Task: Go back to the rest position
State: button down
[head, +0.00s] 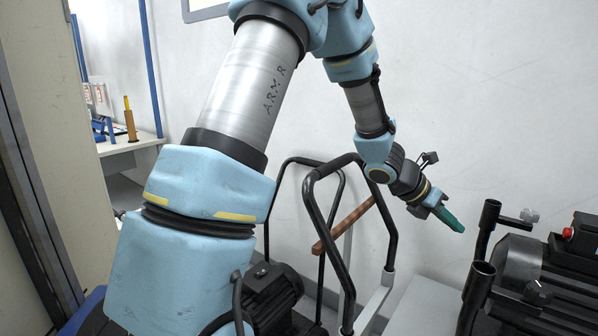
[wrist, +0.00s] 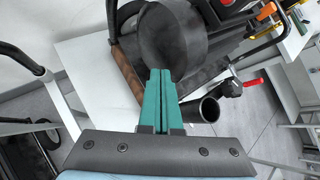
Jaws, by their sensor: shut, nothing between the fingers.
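My gripper (head: 457,226) is at the end of my blue and grey arm, right of centre in the head view. Its green fingers are together and empty, pointing down and to the right in free air. In the wrist view my gripper (wrist: 161,74) shows as two green fingers side by side with nothing between them. Behind the fingertips is a dark round machine part (wrist: 172,40); they appear apart from it, though the exact gap cannot be told.
A dark machine (head: 520,262) with a red button (head: 567,233) and upright black tubes stands at the lower right. Black curved handles (head: 322,205) of a trolley rise below my forearm. A white bench (head: 130,145) is at the far left. The wall area above the gripper is clear.

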jog(key=s+a+m+y, duration=0.1)
jog(key=a+m+y, duration=0.2)
jog(key=a+m, duration=0.5)
jog(key=s+a+m+t+y, duration=0.1)
jog(key=a+m, duration=0.7)
jog(key=a, duration=1.2)
jog(key=s+a+f+m+y, duration=0.1)
jog(key=a+m+y, duration=0.4)
jog(key=a, duration=0.9)
jog(key=s+m, duration=0.1)
jog(key=m, duration=0.2)
jog(key=shift+s+a+t+y, duration=0.3)
jog(key=shift+t+y, duration=0.1)
